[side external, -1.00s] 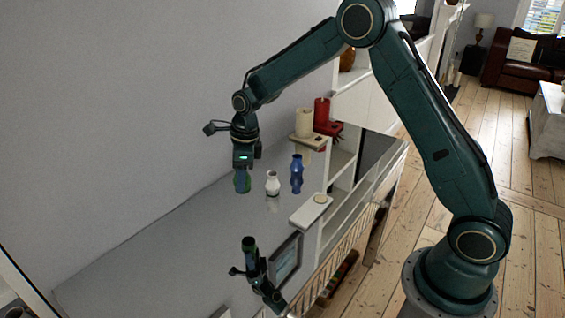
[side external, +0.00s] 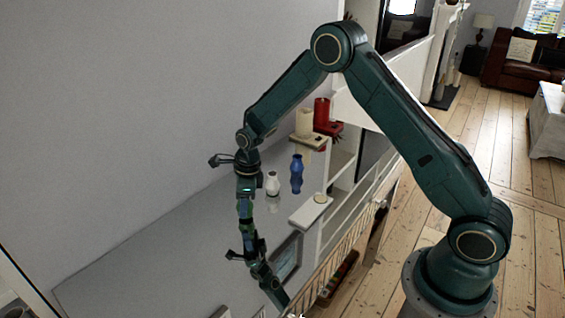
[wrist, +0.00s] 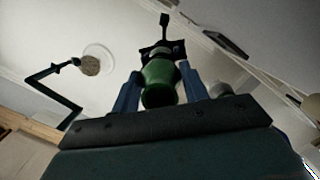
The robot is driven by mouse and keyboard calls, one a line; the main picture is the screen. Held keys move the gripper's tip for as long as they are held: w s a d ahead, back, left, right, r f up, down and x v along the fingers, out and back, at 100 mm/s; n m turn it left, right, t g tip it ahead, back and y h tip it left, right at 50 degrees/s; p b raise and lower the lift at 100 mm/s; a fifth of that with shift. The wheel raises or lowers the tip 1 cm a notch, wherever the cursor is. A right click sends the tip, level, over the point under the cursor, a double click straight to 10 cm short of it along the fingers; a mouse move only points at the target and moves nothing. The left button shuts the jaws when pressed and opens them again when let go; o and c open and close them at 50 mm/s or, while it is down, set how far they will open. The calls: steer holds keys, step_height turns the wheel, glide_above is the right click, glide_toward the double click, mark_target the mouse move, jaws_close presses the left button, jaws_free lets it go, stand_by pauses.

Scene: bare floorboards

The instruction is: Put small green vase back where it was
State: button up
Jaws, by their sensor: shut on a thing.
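The small green vase (wrist: 160,82) is upright between the blue fingers of my gripper (wrist: 158,78) in the wrist view. In the side external view my gripper (side external: 245,207) points down, low over the glossy grey cabinet top (side external: 180,250), shut on the vase, which is mostly hidden by the fingers. The reflection of my gripper and arm shows just below it in the shiny top. I cannot tell whether the vase touches the surface.
A white vase (side external: 272,184) stands close to the right of my gripper, and a blue vase (side external: 296,174) beyond it. A cream candle (side external: 304,122) and a red candle (side external: 321,110) stand farther back. The cabinet top to the left is clear.

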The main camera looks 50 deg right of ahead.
steer(key=shift+f, duration=0.35)
steer(key=shift+f, duration=0.15)
steer(key=o, duration=1.1)
steer(key=r, duration=0.8)
steer(key=s+d+r, duration=0.1)
steer(key=r, duration=0.3)
steer(key=shift+s+d, duration=0.1)
steer(key=shift+r, duration=0.1)
